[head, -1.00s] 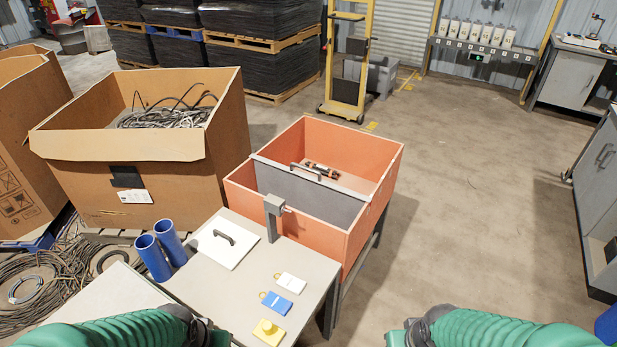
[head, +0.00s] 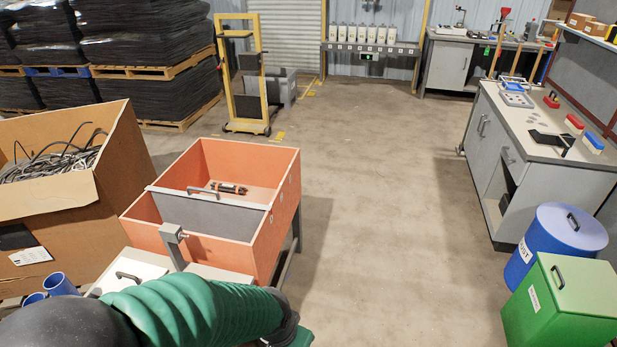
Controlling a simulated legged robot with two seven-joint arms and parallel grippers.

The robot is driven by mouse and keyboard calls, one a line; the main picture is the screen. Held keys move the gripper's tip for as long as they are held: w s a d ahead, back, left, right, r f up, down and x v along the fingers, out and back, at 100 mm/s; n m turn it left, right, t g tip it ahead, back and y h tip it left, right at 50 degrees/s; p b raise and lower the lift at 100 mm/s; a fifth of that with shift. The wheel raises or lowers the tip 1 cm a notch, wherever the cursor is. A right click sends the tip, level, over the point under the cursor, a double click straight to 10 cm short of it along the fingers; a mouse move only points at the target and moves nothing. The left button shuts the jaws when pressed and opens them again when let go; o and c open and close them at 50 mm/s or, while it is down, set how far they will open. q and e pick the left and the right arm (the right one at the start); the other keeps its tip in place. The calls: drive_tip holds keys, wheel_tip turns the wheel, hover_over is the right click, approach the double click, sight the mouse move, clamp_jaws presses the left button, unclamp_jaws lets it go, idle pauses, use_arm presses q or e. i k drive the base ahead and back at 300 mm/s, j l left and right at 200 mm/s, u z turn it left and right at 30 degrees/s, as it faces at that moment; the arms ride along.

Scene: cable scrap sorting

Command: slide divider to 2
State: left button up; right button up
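In the head view an orange open-topped bin (head: 281,207) stands left of centre on legs. A grey divider (head: 212,213) with a dark bar handle (head: 203,191) on its top edge crosses it, splitting it into a near and a far compartment. Faint marks show on the right wall, too small to read. A dark cylindrical piece with copper-coloured parts (head: 230,188) lies in the far compartment. A grey post (head: 173,243) with a small block stands at the bin's near side. A green-sleeved arm of mine crosses the lower left, below the bin. Neither gripper's fingers show.
A cardboard box of cable scrap (head: 90,190) stands close left of the bin. A blue drum (head: 556,250) and green lidded bin (head: 561,305) stand at the right, below a grey workbench (head: 545,125). The floor between is clear.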

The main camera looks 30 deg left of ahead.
sight(228, 219)
drive_tip(key=l+z, duration=0.1)
drive_tip(key=z, duration=0.25)
drive_tip(key=i+z, duration=0.1)
drive_tip(key=z, duration=0.3)
drive_tip(key=l+z, duration=0.15)
drive_tip(key=z, duration=0.2)
drive_tip(key=i+l+u, duration=0.1)
drive_tip(key=i+u, duration=0.4)
drive_tip(key=i+j+u, duration=0.15)
drive_tip(key=u, duration=0.3)
drive_tip(key=i+u, duration=0.4)
drive_tip(key=i+j+u, duration=0.1)
drive_tip(key=u, duration=0.35)
drive_tip(key=i+l+u, duration=0.1)
drive_tip(key=i+u, duration=0.15)
drive_tip(key=u, duration=0.15)
drive_tip(key=i+l+u, duration=0.15)
drive_tip(key=u, duration=0.3)
drive_tip(key=i+j+u, duration=0.15)
drive_tip(key=i+u, duration=0.8)
drive_tip(key=i+j+z, duration=0.15)
drive_tip(key=z, duration=0.25)
drive_tip(key=i+j+z, duration=0.15)
drive_tip(key=z, duration=0.3)
